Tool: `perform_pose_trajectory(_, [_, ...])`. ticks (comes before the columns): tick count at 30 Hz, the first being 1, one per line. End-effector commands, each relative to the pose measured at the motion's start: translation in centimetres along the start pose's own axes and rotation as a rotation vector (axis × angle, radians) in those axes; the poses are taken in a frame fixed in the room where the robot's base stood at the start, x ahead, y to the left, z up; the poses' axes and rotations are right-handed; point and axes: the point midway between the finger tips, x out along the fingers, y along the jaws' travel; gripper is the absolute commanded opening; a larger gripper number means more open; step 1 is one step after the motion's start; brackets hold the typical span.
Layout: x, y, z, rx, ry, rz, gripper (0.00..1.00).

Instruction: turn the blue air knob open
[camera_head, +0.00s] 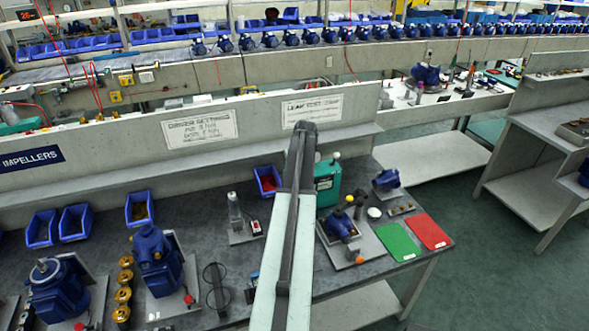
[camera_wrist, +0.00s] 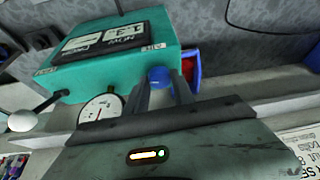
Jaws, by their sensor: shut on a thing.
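The blue air knob (camera_wrist: 158,74) shows in the wrist view at the lower right edge of the teal box (camera_wrist: 115,62). My gripper (camera_wrist: 160,84) has its two dark fingers on either side of the knob and is shut on it. The teal box carries a dark display (camera_wrist: 113,42) and a round white dial gauge (camera_wrist: 101,110). In the head view the teal box (camera_head: 328,184) stands on the bench just right of my arm. There my arm hides the knob and I cannot make out my fingers. The knob's turn angle cannot be read.
A lever with a white ball (camera_wrist: 21,121) sticks out from the box's left side. A blue bin with red contents (camera_head: 268,181) stands left of the box. A blue pump (camera_head: 342,225), a green mat (camera_head: 398,242) and a red mat (camera_head: 429,231) lie to the right.

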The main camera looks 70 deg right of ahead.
Motion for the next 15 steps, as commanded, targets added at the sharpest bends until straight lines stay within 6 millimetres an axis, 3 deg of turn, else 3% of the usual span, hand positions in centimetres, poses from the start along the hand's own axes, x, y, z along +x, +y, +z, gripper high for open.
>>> perform_pose_trajectory(15, [0.01, 0.17, -0.01, -0.196, -0.001, -0.081, 0.0])
